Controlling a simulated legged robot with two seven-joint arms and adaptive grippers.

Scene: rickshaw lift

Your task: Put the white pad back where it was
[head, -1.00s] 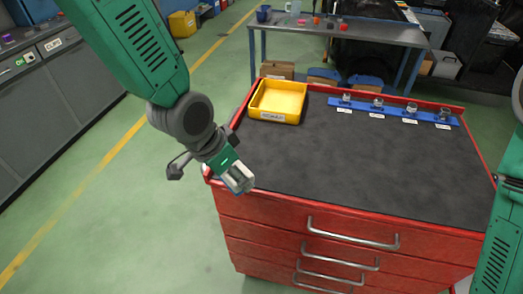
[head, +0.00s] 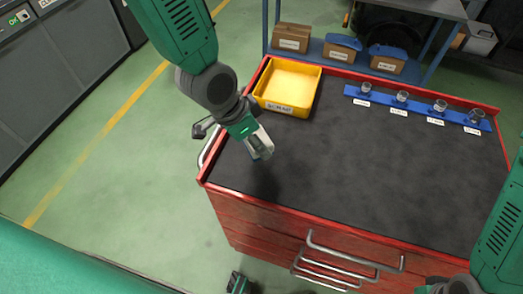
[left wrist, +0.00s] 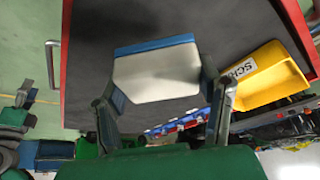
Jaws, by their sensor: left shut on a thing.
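The white pad (left wrist: 157,75), a pale flat piece with a blue edge, sits between the two fingers of my left gripper (left wrist: 160,98) in the left wrist view. In the head view my left gripper (head: 261,146) is shut on it above the left part of the cabinet's dark top (head: 370,165), in front of the yellow bin (head: 290,88). The pad is mostly hidden by the fingers there. The bin also shows at the right of the left wrist view (left wrist: 270,85).
A blue rail (head: 420,108) with several small clear cups and labels lies along the back of the red cabinet (head: 285,225). A raised red rim edges the top. The middle of the top is clear. Boxes stand on a shelf (head: 345,60) behind.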

